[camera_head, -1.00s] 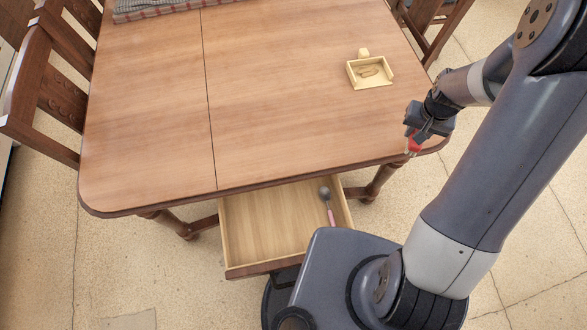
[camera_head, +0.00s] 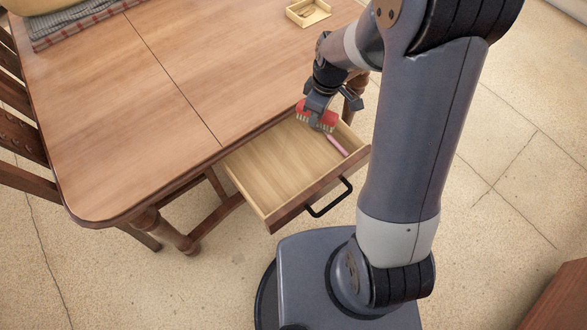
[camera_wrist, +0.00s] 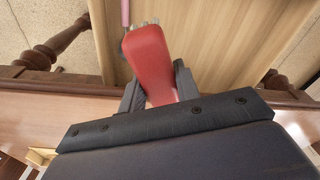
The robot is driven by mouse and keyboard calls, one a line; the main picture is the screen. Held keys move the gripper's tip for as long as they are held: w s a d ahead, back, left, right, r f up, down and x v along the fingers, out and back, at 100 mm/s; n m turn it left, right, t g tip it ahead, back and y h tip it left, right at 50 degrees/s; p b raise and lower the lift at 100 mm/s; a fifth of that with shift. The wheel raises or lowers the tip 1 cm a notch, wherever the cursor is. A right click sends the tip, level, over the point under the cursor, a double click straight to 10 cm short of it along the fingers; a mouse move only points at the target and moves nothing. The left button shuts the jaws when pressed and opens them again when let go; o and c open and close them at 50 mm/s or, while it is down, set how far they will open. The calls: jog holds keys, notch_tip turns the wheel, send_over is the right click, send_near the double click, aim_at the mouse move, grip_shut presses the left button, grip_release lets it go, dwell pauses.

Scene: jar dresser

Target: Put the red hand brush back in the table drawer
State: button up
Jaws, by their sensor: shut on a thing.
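The red hand brush (camera_head: 317,115) is held between the fingers of my gripper (camera_head: 315,104), with its pale bristles facing down in the head view. In the wrist view the brush (camera_wrist: 150,62) sits between the two dark fingers of my gripper (camera_wrist: 158,88). The table drawer (camera_head: 262,205) is pulled open, with a black handle on its front. The brush appears over the drawer's back right part, near the table edge; its exact height above the floor of the drawer cannot be told. A pink-handled utensil (camera_head: 338,144) lies inside at the right, its far end hidden.
The wooden table (camera_head: 150,110) stands behind the drawer. A small tray (camera_head: 308,14) sits on it at the back, and a folded checked cloth (camera_head: 70,25) at the far left. A chair (camera_head: 20,140) is at the left. The drawer's middle and left are bare.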

aim_at(294, 163)
jog(key=s+a+f+n+g+b, duration=0.2)
jog(key=s+a+f+n+b, duration=0.3)
jog(key=n+b, duration=0.6)
jog(key=f, duration=0.2)
jog(key=f+n, duration=0.1)
jog(key=f, duration=0.2)
jog(key=a+f+n, duration=0.1)
jog(key=f, duration=0.2)
jog(key=shift+w+f+p, duration=0.2)
jog(key=shift+w+p, duration=0.1)
jog(key=shift+w, duration=0.1)
jog(key=shift+f, duration=0.25)
jog(key=o, duration=1)
jog(key=shift+r, duration=0.1)
notch_tip(294, 163, up, 12)
jog(key=d+p, duration=0.1)
jog(key=p, duration=0.1)
jog(key=shift+w+d, duration=0.15)
jog(key=shift+w, duration=0.2)
